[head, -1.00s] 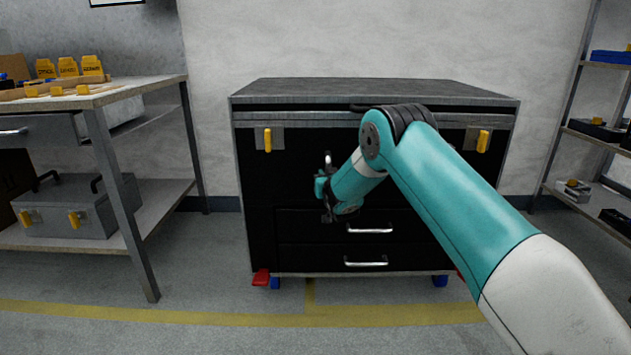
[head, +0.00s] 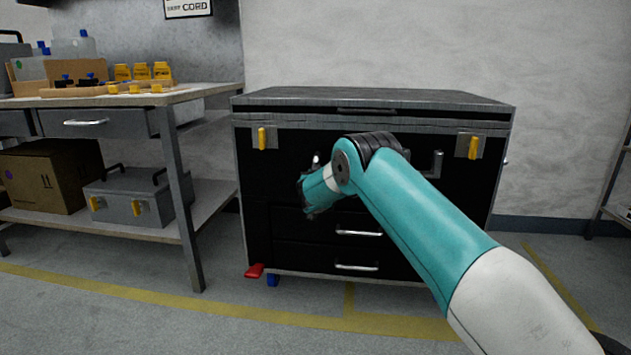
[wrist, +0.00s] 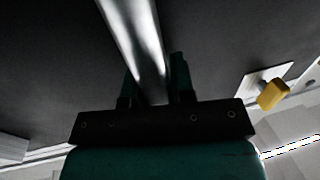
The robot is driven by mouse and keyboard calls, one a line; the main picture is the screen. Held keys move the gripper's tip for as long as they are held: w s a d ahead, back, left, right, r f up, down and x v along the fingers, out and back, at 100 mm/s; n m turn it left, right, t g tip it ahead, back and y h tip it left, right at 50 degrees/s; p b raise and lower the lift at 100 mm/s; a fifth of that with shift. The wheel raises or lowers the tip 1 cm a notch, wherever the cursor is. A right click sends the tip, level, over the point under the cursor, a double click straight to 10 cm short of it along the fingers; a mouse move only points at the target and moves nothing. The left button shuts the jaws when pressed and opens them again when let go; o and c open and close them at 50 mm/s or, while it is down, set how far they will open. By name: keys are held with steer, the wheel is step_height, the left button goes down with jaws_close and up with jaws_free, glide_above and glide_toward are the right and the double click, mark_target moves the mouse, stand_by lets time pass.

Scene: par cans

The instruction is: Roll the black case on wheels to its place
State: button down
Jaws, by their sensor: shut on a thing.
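The black case (head: 285,165) is a large wheeled box with a grey lid, yellow latches and two silver drawer handles. It stands upright ahead of me in the head view, slightly turned. A red caster pedal (head: 254,271) and a blue caster part (head: 273,280) show under its left corner; the right corner's are hidden by my arm. My gripper (head: 312,192) is at the case's front, left of centre. In the wrist view my gripper (wrist: 153,80) has its fingers on either side of a silver handle bar (wrist: 135,35) on the case.
A yellow floor line (head: 215,312) crosses in front. A rack (head: 618,212) is at far right.

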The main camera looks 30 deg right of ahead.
steer(key=shift+w+a, duration=0.75)
steer(key=shift+a, duration=0.4)
steer(key=c, duration=1.2)
jaws_free()
steer(key=shift+a, duration=0.1)
steer(key=shift+c, duration=0.2)
steer(key=p+v, duration=0.2)
steer(key=v, duration=1.5)
steer(key=shift+s+a+r, duration=0.1)
